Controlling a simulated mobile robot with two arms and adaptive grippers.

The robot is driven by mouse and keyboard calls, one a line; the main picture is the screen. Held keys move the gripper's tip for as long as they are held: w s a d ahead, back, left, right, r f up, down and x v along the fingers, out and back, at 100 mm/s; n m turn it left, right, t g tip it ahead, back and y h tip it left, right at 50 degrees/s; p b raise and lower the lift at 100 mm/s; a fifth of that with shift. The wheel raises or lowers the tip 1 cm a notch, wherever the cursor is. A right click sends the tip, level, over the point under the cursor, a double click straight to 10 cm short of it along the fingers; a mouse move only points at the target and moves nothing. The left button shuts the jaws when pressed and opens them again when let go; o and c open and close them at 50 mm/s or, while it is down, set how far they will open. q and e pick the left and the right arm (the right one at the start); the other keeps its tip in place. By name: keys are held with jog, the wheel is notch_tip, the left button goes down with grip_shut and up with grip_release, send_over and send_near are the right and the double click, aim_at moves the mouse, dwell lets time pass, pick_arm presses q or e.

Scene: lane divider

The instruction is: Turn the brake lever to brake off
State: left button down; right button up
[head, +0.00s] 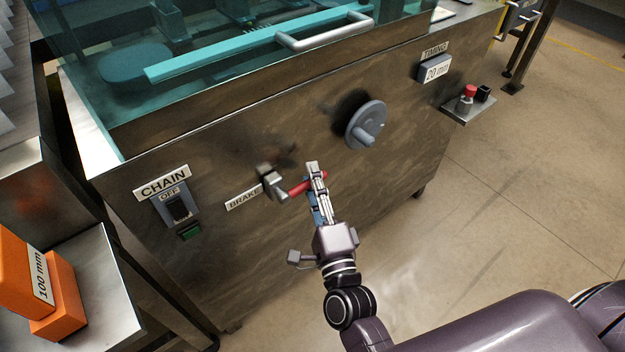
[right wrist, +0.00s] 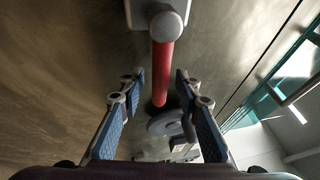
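The brake lever (head: 301,188) has a red handle on a grey hub, on the front of the metal machine. In the head view it points right from the hub, right of the "BRAKE" label (head: 243,199). My right gripper (head: 314,175) is at the handle's free end. In the right wrist view the red handle (right wrist: 162,70) runs down from its hub toward the space between my open fingers (right wrist: 158,88), with a gap on both sides. I cannot tell its exact depth between them. My left gripper is not in view.
A grey handwheel (head: 366,125) sticks out up and right of the lever. Orange blocks (head: 58,298) sit lower left. Open floor lies right.

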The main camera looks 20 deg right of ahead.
jog(key=shift+c, duration=0.2)
grip_shut()
